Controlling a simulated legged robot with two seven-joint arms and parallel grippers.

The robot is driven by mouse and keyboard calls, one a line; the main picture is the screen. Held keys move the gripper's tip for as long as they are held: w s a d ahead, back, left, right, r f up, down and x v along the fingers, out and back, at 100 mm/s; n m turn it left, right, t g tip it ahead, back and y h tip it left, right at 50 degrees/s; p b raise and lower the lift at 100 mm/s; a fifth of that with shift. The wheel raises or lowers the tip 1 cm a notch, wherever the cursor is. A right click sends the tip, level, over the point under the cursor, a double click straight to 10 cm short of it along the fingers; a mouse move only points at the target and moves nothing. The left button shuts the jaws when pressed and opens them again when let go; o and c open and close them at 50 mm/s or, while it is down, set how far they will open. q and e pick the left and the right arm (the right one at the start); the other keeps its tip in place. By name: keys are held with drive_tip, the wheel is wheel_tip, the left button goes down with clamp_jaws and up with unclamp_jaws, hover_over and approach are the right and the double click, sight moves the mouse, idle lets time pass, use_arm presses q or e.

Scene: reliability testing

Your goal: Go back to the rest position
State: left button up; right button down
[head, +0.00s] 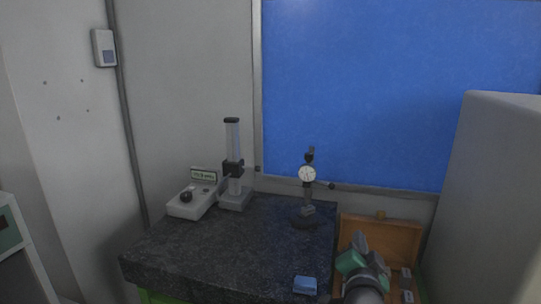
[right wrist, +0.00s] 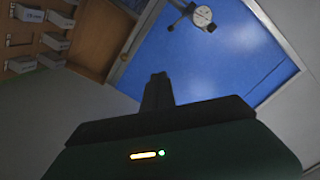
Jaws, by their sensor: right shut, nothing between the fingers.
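My right gripper (head: 359,244) is at the lower right of the head view, in front of the wooden case and right of the dark stone table's edge. Its fingers are shut and hold nothing. In the right wrist view its closed dark fingers (right wrist: 158,88) point up into free space, with the green gripper body below. My left gripper is not in view.
A dark granite table (head: 230,240) bears a dial gauge on a stand (head: 307,175), a column instrument (head: 233,165), a control box (head: 192,203) and a blue block (head: 305,285). An open wooden case (head: 405,240) stands at right. A grey cabinet (head: 490,200) stands beyond.

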drive_tip(key=s+a+f+n+g+y, duration=0.2)
drive_tip(key=s+f+n+g, duration=0.1)
drive_tip(key=f, duration=0.4)
drive_tip(key=s+a+f+n+g+y, duration=0.1)
drive_tip(key=s+f+n+g+y, duration=0.15)
drive_tip(key=f, duration=0.45)
drive_tip(key=s+d+f+n+g, duration=0.1)
drive_tip(key=s+f+n+g, duration=0.1)
drive_tip(key=s+f+g, duration=0.2)
drive_tip(key=s+f+n+g, duration=0.3)
drive_tip(key=s+f, duration=0.7)
drive_tip(key=s, duration=0.7)
drive_tip(key=shift+s+d+f+n+g, duration=0.25)
drive_tip(key=shift+d+f+n+g, duration=0.1)
drive_tip(key=shift+g, duration=0.5)
